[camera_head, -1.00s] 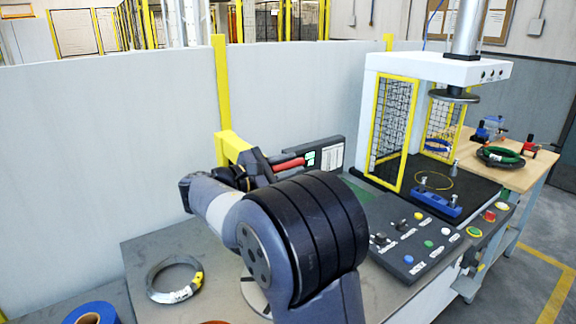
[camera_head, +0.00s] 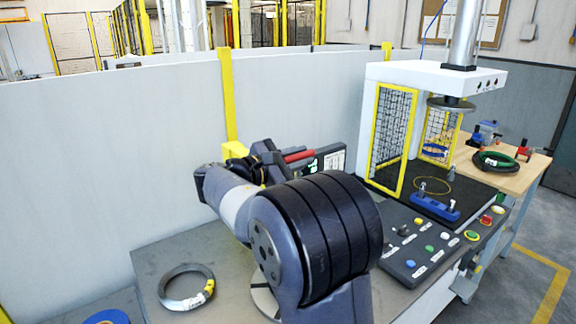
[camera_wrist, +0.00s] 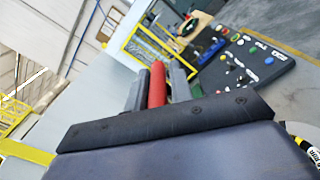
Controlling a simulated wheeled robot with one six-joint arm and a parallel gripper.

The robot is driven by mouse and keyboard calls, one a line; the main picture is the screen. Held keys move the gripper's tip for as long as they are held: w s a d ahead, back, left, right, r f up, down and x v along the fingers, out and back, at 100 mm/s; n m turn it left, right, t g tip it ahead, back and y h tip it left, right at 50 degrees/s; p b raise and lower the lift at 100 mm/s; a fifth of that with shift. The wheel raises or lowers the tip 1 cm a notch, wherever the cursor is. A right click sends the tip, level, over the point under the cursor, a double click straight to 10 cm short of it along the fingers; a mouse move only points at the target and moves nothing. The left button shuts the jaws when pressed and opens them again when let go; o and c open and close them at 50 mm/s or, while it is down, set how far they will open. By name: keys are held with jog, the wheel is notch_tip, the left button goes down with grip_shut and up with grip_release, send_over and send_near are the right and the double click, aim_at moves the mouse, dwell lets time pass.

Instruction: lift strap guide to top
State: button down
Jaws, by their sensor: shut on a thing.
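My gripper (camera_wrist: 158,84) is shut on a red cylindrical handle (camera_wrist: 157,86), which lies between its two grey fingers in the wrist view. In the head view the red handle (camera_head: 298,155) shows just beyond my wrist, in front of the pale wall. I take this handle to be part of the strap guide; the rest of the guide cannot be made out. A yellow bracket (camera_head: 234,150) stands behind my wrist, partly hidden by it. My arm covers much of the table's middle.
A press with yellow mesh guards (camera_head: 393,140) stands at the right. A control panel (camera_head: 425,245) with coloured buttons lies in front of it. A taped grey coil (camera_head: 180,303) lies on the table at left. A wooden bench (camera_head: 525,172) with tools and coils stands far right.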

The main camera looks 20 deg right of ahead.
notch_tip(320, 180, up, 17)
jog(key=p, duration=0.8)
jog(key=shift+r, duration=0.2)
jog(key=c, duration=1.7)
grip_release()
jog(key=o, duration=0.3)
jog(key=shift+w+a+f, duration=0.1)
jog(key=shift+w+f, duration=0.05)
jog(key=shift+w, duration=0.05)
jog(key=shift+o, duration=0.2)
jog(key=s+a+b, duration=0.2)
jog(key=a, duration=0.8)
jog(key=shift+a+b, duration=0.3)
jog(key=shift+b, duration=0.1)
